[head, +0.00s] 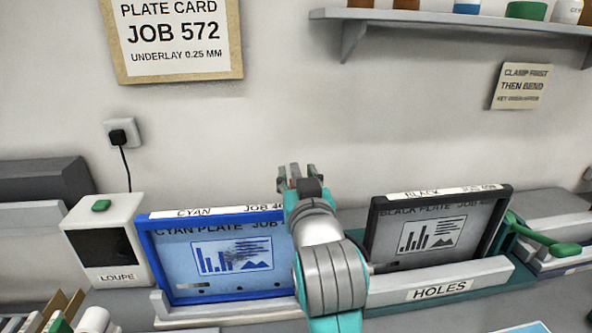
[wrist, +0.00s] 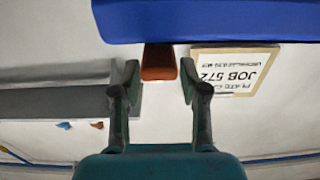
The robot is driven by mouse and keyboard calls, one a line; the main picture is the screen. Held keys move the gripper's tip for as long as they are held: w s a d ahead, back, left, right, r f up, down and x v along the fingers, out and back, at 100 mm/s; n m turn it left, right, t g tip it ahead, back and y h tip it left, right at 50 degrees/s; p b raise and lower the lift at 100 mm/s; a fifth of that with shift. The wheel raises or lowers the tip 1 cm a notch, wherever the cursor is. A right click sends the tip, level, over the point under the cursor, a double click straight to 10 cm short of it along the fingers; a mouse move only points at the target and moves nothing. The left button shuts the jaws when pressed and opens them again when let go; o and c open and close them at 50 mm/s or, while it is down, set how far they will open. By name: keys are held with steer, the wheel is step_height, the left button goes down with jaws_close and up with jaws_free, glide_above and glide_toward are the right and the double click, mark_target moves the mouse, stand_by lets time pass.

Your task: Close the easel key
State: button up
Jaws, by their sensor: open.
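My gripper (head: 298,178) is open and raised above the gap between the blue-framed cyan plate (head: 217,257) and the dark-framed black plate (head: 435,228). In the wrist view its fingers (wrist: 159,75) are spread apart on either side of a red-brown block (wrist: 158,62). The block meets the edge of a blue panel (wrist: 210,20); I cannot tell whether it is between the fingers or beyond them. A green lever (head: 545,240) sits right of the black plate, away from my gripper. I cannot tell which part is the easel key.
Both plates stand on a long rack with a light front rail (head: 440,282) marked HOLES. A white loupe box (head: 105,240) stands at the left. A wall shelf (head: 440,17) holds several jars at upper right. The wall behind my gripper is clear.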

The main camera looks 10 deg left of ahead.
steer(key=v, duration=0.9)
steer(key=shift+s, duration=0.1)
